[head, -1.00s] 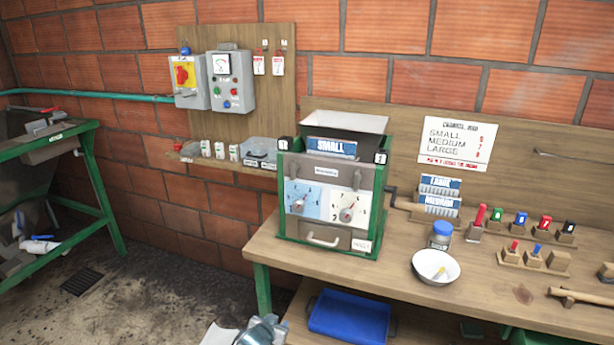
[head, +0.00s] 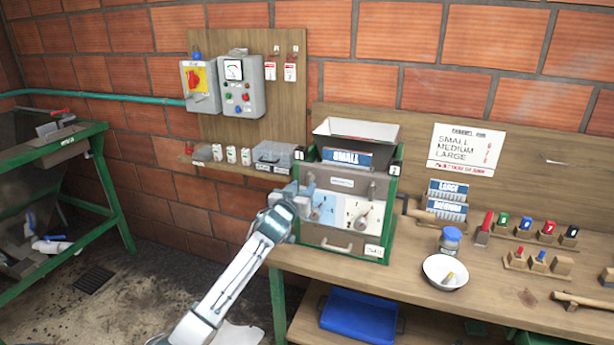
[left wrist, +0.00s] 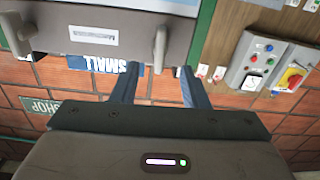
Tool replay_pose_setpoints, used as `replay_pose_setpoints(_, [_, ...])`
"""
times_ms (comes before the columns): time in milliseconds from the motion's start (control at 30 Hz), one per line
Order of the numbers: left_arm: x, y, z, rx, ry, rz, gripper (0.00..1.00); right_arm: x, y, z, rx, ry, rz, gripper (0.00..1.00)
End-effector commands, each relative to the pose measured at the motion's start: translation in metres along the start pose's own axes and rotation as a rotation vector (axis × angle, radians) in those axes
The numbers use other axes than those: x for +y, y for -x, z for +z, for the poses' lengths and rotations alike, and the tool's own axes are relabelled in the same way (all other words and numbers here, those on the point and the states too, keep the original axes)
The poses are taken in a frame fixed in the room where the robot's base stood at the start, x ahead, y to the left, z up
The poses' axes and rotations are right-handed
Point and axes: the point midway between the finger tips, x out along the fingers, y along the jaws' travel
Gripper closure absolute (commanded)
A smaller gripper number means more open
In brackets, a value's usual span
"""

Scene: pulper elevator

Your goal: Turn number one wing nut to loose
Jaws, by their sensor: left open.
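The number one wing nut (head: 310,178) is a grey handle at the upper left of the pulper's front plate (head: 342,183), below the tag marked 1. In the upside-down left wrist view, this wing nut (left wrist: 160,48) hangs upright just ahead of my fingers. My left gripper (head: 300,190) is at the pulper's left front, close to that wing nut. Its two fingers (left wrist: 159,72) are open, one to each side of the nut in the picture; contact cannot be told. The other wing nut (head: 372,190) is at the plate's right, under tag 2. My right gripper is not in view.
Two dials (head: 362,215) and a drawer handle (head: 337,245) sit below the plate. A hopper with a SMALL sign (head: 346,159) is above. Control boxes (head: 238,86) hang on the wall left. Jar, bowl (head: 445,272) and coloured pegs stand on the bench right.

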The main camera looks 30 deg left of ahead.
Motion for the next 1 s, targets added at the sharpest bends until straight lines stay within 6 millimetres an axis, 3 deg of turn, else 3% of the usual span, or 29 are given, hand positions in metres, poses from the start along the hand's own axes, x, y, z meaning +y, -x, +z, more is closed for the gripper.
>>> replay_pose_setpoints(100, [0.001,-0.020,-0.004,-0.001,0.003,-0.001,0.59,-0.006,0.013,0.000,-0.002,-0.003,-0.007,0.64])
replay_pose_setpoints(300, [0.000,-0.040,-0.001,-0.001,0.001,-0.001,0.59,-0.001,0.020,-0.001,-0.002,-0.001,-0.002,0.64])
replay_pose_setpoints(733, [0.000,-0.047,0.001,0.000,0.000,0.000,0.59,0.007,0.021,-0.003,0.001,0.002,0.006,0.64])
replay_pose_setpoints(933, [0.000,-0.047,0.001,0.000,0.000,0.000,0.99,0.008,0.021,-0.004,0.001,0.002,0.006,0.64])
replay_pose_setpoints(1000, [0.000,-0.047,0.001,0.000,0.000,0.000,1.00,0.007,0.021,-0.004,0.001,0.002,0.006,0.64])
